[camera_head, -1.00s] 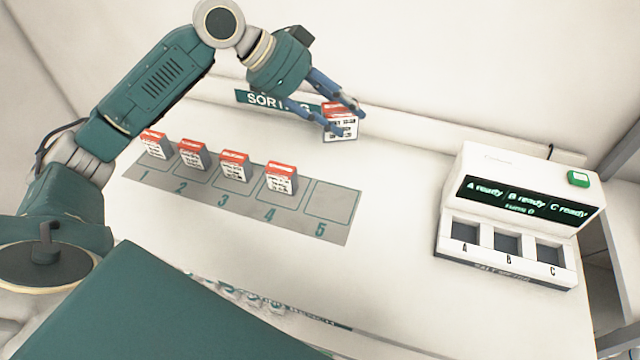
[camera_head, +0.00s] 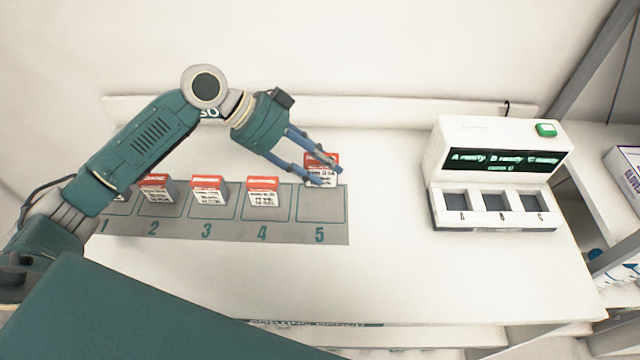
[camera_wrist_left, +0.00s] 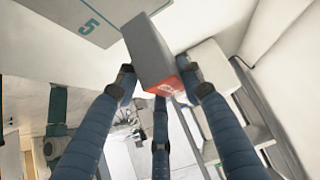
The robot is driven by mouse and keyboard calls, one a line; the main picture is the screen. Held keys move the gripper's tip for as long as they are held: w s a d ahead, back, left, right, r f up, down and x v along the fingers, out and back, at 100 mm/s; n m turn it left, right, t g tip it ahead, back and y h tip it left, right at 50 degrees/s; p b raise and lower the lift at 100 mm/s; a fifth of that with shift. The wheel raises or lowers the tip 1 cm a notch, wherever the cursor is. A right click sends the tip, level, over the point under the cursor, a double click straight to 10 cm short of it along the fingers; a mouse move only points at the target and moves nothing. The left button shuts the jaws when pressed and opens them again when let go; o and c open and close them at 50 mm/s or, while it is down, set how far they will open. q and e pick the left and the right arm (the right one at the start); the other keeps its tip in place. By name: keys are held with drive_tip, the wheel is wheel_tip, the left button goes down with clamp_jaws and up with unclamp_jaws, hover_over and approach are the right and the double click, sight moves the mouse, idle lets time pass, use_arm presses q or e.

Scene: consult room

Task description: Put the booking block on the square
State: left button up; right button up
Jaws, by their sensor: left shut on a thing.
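The booking block (camera_head: 322,160), white with a red top band and printed lines, is held in my left gripper (camera_head: 322,174). The block also shows in the left wrist view (camera_wrist_left: 147,50), its grey side towards the camera, between the blue fingers (camera_wrist_left: 160,85). In the head view it is over the back of square 5 (camera_head: 320,208), on the grey numbered strip (camera_head: 185,228). Square 5 is otherwise bare. In the wrist view the block appears above the surface, apart from the printed 5 (camera_wrist_left: 88,26). My right gripper is not in view.
Similar red-topped blocks stand on square 2 (camera_head: 156,188), square 3 (camera_head: 208,190) and square 4 (camera_head: 262,191); another on square 1 is partly hidden by my arm. A white machine (camera_head: 495,175) with slots A, B and C stands at right. The table front (camera_head: 420,280) is clear.

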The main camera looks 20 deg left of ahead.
sight(333, 186)
use_arm(q)
wheel_tip(333, 186, down, 3)
drive_tip(key=shift+r, duration=0.1)
drive_tip(key=shift+f, duration=0.75)
wheel_tip(333, 186, down, 2)
drive_tip(key=shift+f+p, duration=0.25)
drive_tip(key=shift+p, duration=0.25)
drive_tip(key=shift+f, duration=0.75)
drive_tip(key=o, duration=1.3)
drive_tip(key=shift+o, duration=0.2)
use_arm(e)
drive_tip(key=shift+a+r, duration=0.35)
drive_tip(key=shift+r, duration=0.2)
use_arm(q)
drive_tip(key=shift+r, duration=0.2)
